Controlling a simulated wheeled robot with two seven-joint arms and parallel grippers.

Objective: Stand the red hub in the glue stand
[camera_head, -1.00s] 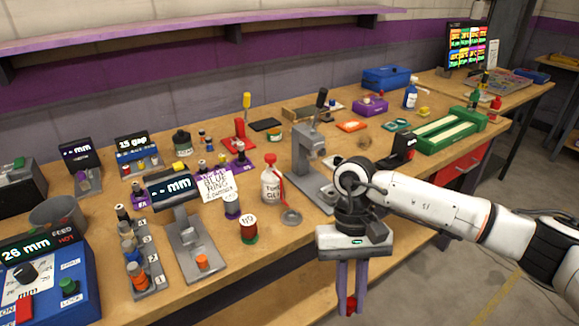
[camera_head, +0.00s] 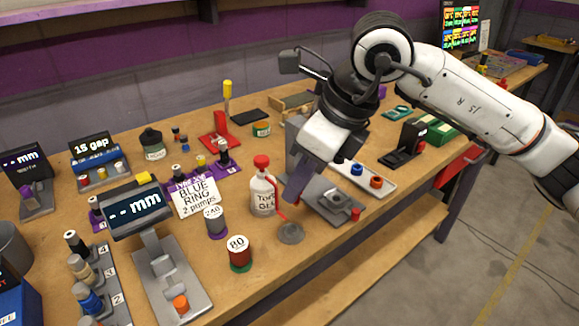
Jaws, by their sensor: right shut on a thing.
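My right gripper (camera_head: 292,197) points down and left just right of the glue bottle (camera_head: 262,193), with its purple fingers close together. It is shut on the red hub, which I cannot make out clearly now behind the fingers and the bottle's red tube. The glue stand appears to be the small round grey piece (camera_head: 290,234) on the bench in front of the bottle. The fingertips are above and behind this piece in the picture. My left gripper is not in view.
A grey press with a flat base (camera_head: 322,201) stands right of the gripper. A red-and-green spool marked 80 (camera_head: 239,254) and a grey spool marked 240 (camera_head: 214,220) stand to the left. A white strip (camera_head: 388,187) holds blue and orange pieces. The bench's front edge is close.

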